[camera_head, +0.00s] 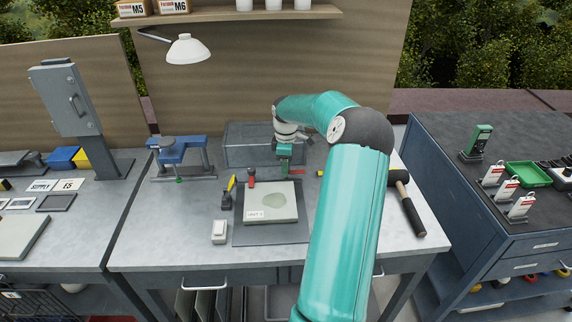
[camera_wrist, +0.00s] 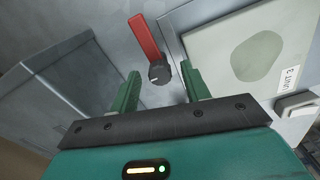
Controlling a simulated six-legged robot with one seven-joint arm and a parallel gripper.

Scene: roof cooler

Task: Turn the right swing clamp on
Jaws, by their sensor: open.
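The right swing clamp has a red lever (camera_head: 297,171) at the back edge of the plate on the bench. In the wrist view its red lever (camera_wrist: 145,40) points away from a round dark pivot (camera_wrist: 159,75). The lever lies beside the plate, not over it. My gripper (camera_head: 285,166) is above the clamp. In the wrist view my gripper (camera_wrist: 160,72) is open, with its green fingers on either side of the pivot and nothing held. I cannot tell whether they touch it. The left swing clamp (camera_head: 251,176) shows red at the plate's back left.
The pale plate (camera_head: 270,211) labelled as a unit lies on a dark mat (camera_head: 240,238). A grey box (camera_head: 245,147) stands behind. A yellow-handled tool (camera_head: 230,187) and a white block (camera_head: 219,232) lie left, a hammer (camera_head: 409,204) right. The bench front is mostly clear.

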